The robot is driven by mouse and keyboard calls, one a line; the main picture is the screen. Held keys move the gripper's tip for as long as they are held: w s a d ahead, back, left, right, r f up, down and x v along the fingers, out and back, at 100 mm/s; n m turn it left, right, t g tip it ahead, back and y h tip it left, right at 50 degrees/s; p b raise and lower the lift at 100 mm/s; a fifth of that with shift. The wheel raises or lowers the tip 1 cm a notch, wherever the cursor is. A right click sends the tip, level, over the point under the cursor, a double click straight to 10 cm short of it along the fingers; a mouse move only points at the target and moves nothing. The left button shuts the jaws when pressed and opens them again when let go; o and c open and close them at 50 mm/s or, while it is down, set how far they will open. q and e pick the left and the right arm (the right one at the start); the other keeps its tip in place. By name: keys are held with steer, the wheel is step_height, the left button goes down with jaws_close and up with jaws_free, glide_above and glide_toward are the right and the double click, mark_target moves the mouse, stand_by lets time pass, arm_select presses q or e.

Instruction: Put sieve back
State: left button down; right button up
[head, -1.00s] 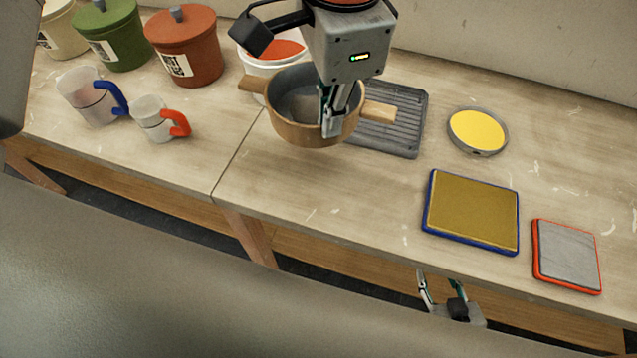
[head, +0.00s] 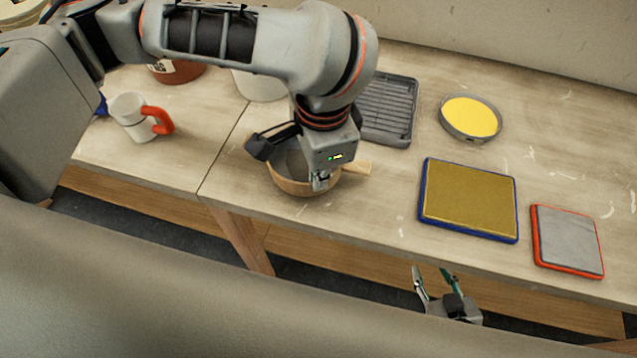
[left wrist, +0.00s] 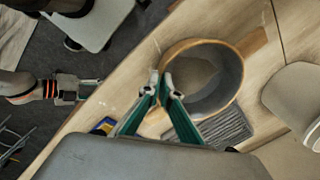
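No thing in view is plainly a sieve. A round grey-rimmed piece with a flat yellow face (head: 470,117) lies at the right back of the table; I cannot tell whether it is the sieve. My left gripper (head: 321,181) is at the near rim of a wooden-sided pot (head: 293,187) with a grey inside and wooden handles. In the left wrist view the fingertips (left wrist: 162,82) are close together on the rim of the pot (left wrist: 212,75), pinching it. The pot is at or close above the tabletop. My right gripper (head: 436,281) is open and empty before the table's front edge.
A ridged dark tray (head: 387,108) lies behind the pot. A blue-edged yellow pad (head: 468,198) and a red-edged grey pad (head: 567,240) lie at right. My left arm hides the back left.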

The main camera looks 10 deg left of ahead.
arm_select(q)
step_height(320, 180, down, 3)
steer(key=shift+r+b, duration=0.1)
steer(key=shift+b, duration=0.2)
steer(key=c, duration=2.3)
jaws_free()
